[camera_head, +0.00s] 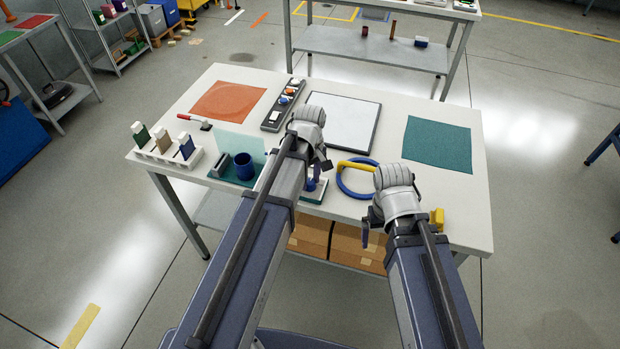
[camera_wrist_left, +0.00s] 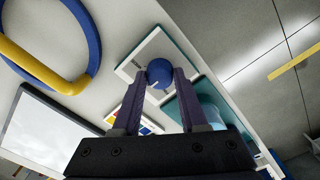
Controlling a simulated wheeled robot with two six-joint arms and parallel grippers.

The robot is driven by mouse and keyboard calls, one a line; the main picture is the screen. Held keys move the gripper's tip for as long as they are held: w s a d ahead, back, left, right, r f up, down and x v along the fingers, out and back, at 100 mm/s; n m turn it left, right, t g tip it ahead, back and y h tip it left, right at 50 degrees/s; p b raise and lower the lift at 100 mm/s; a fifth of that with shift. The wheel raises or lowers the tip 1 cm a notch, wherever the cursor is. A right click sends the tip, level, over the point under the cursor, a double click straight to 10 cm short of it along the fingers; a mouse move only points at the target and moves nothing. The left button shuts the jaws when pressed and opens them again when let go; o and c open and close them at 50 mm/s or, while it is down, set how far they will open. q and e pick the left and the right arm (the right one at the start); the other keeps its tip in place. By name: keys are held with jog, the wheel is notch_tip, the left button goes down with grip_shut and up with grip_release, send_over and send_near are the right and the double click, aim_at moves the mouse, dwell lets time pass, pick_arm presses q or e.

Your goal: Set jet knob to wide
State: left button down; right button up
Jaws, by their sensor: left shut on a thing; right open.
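The round blue jet knob (camera_wrist_left: 159,73) sits on a white plate (camera_wrist_left: 143,50) with a teal base. A small white mark shows on the knob's face. My left gripper (camera_wrist_left: 161,75) is shut on the knob, one dark finger on each side. In the head view, my left gripper (camera_head: 316,182) is over the knob's unit (camera_head: 314,196) at the table's near edge, and my arm hides much of it. I cannot read the markings on the plate. My right gripper (camera_head: 370,226) is open and empty near the table's front edge.
A blue ring with a yellow handle (camera_head: 343,186) lies right of the unit. A yellow block (camera_head: 437,219) is near my right wrist. A white board (camera_head: 341,120) lies behind.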

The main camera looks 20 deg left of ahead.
pick_arm(q)
jog(key=shift+m, duration=0.4)
jog(key=m, duration=0.5)
jog(key=shift+m, duration=0.3)
jog(key=m, duration=0.5)
jog(key=shift+m, duration=0.4)
jog(key=shift+c, duration=2.2)
grip_release()
jog(key=shift+r, duration=0.15)
